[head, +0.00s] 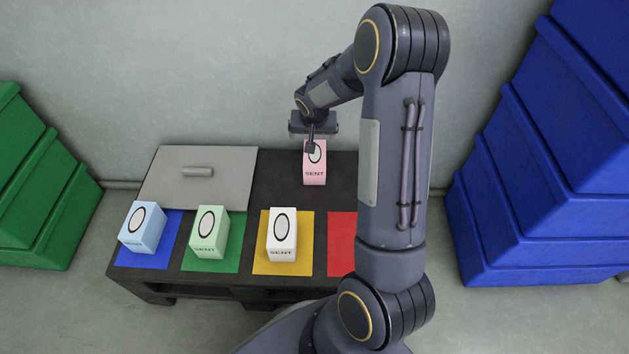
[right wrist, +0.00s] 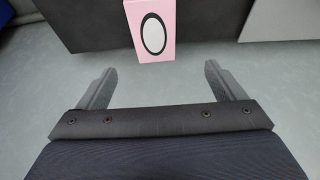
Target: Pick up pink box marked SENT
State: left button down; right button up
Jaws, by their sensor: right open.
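The pink box (head: 315,172) marked SENT stands at the back of the dark table (head: 275,189), right of the grey lid. Its top bears a white oval with a black outline. My right gripper (head: 311,147) is at the box's far side in the head view, and one finger overlaps the box's top there. In the right wrist view the gripper (right wrist: 158,85) is open and empty, and the pink box (right wrist: 139,22) lies ahead of its fingertips, a little left of centre. My left gripper is not in view.
A light blue box (head: 143,227), a green box (head: 208,232) and a white box (head: 282,235) stand on coloured squares along the front. A red square (head: 342,243) is partly hidden by my arm. Green crates (head: 40,190) and blue crates (head: 545,180) flank the table.

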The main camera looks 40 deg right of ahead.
aim_at(315, 156)
jog(key=x, duration=0.3)
jog(key=b+x, duration=0.1)
jog(key=x, duration=0.2)
jog(key=b+x, duration=0.1)
jog(key=x, duration=0.2)
jog(key=shift+s+f, duration=0.15)
jog(key=shift+s, duration=0.2)
jog(key=shift+h, duration=0.3)
jog(key=b+x, duration=0.2)
jog(key=x, duration=0.1)
jog(key=s+b+x, duration=0.1)
jog(key=x, duration=0.1)
jog(key=shift+a+f, duration=0.1)
jog(key=shift+f, duration=0.1)
jog(key=shift+w, duration=0.15)
pick_arm(q)
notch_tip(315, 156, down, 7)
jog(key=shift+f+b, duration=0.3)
jog(key=shift+b, duration=0.2)
pick_arm(e)
jog(key=shift+f, duration=0.3)
jog(key=shift+c, duration=0.3)
jog(key=c, duration=1.1)
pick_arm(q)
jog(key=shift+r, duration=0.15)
pick_arm(e)
jog(key=shift+o, duration=0.2)
jog(key=shift+r, duration=0.1)
